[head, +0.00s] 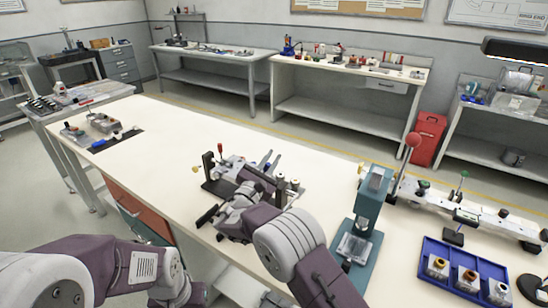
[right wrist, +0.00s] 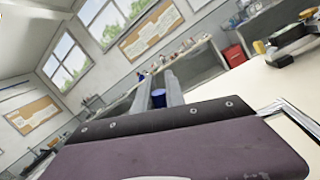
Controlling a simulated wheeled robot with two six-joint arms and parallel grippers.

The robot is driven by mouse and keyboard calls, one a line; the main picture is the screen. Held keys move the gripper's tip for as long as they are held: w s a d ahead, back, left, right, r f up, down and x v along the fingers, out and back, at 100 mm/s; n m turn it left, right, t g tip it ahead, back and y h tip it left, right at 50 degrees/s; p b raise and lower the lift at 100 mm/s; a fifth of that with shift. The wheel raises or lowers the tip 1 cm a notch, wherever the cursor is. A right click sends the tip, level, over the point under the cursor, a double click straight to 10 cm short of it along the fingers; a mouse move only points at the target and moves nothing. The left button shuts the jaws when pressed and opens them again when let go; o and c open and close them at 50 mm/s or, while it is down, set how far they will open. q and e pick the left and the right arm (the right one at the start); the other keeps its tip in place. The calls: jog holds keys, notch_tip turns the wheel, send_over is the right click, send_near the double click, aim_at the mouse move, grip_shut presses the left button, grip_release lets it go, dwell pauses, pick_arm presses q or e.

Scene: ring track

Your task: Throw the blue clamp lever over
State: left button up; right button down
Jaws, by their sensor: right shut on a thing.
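The clamp fixture (head: 212,172) stands on the white bench in the middle of the head view, with black posts and a small red tip. My right gripper (head: 270,161) reaches over it from the front, its two grey fingers pointing up and away. In the right wrist view the fingers (right wrist: 158,88) are close around the blue clamp lever (right wrist: 158,98), of which only a small blue part shows between them. My right wrist and forearm hide much of the fixture. Part of my left arm shows at the lower left, but its gripper is not visible.
A teal press (head: 375,190) stands right of my right arm. A blue tray (head: 427,282) with several fittings lies at the lower right, below a long rail (head: 480,215). Small parts lie at the bench's far left. The bench between them and the fixture is clear.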

aim_at(266, 167)
jog(key=shift+w+a+n, duration=0.1)
jog(key=shift+n, duration=0.2)
jog(key=c, duration=1.7)
grip_release()
jog(key=v, duration=0.9)
